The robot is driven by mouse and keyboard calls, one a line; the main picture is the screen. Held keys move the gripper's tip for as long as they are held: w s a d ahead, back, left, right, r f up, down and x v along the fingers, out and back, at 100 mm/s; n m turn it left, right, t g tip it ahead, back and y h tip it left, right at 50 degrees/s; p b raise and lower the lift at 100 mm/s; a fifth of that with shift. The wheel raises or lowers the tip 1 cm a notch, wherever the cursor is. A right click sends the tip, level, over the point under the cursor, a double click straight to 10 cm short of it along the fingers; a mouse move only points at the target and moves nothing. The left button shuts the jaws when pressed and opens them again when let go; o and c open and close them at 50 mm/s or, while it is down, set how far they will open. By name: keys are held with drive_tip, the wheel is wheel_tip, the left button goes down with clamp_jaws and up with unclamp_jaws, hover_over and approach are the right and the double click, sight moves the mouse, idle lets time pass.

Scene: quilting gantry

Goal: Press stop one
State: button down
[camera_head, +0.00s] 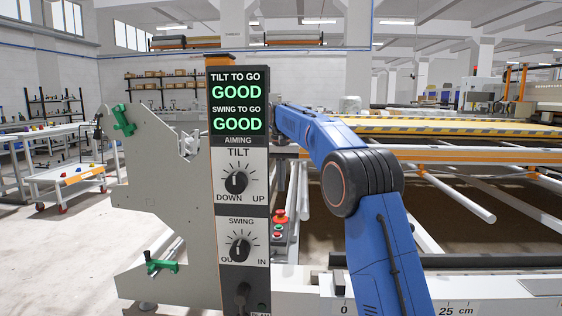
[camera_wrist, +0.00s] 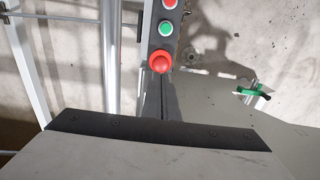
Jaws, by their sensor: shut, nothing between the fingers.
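A red mushroom button (camera_head: 279,216) stands on a small dark control box (camera_head: 291,232) just right of the tall panel. In the wrist view the same mushroom button (camera_wrist: 160,62) is near the top centre, with a green button (camera_wrist: 166,28) and a smaller red button (camera_wrist: 169,3) beyond it. No label naming stop one is readable. My gripper (camera_wrist: 163,82) is shut and empty; its narrow dark fingers point at the mushroom button's near edge. In the head view my arm passes behind the panel, which hides most of the gripper. I cannot tell whether the fingertips touch the button.
The tall panel (camera_head: 240,154) reads GOOD for tilt and swing, with two knobs below. A pale plate with green clamps (camera_head: 123,121) is at its left. Rails and a frame (camera_head: 440,157) extend right. A white cart (camera_head: 75,178) stands far left on open floor.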

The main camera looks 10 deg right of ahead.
wheel_tip(320, 180, up, 9)
drive_tip(key=shift+r, duration=0.15)
idle(0.4)
drive_tip(key=shift+s, duration=0.1)
drive_tip(key=s+d+f+n+t, duration=0.1)
drive_tip(key=s+d, duration=0.1)
drive_tip(key=s, duration=1.2)
drive_tip(key=s+d+f+n+t, duration=0.1)
drive_tip(key=s+d+t, duration=0.15)
drive_tip(key=s, duration=1.25)
drive_tip(key=s+d+f+n+t, duration=0.1)
drive_tip(key=s+d+f, duration=0.1)
drive_tip(key=s+f, duration=2.2)
drive_tip(key=s, duration=0.3)
drive_tip(key=shift+s+n, duration=0.2)
drive_tip(key=shift+n, duration=0.1)
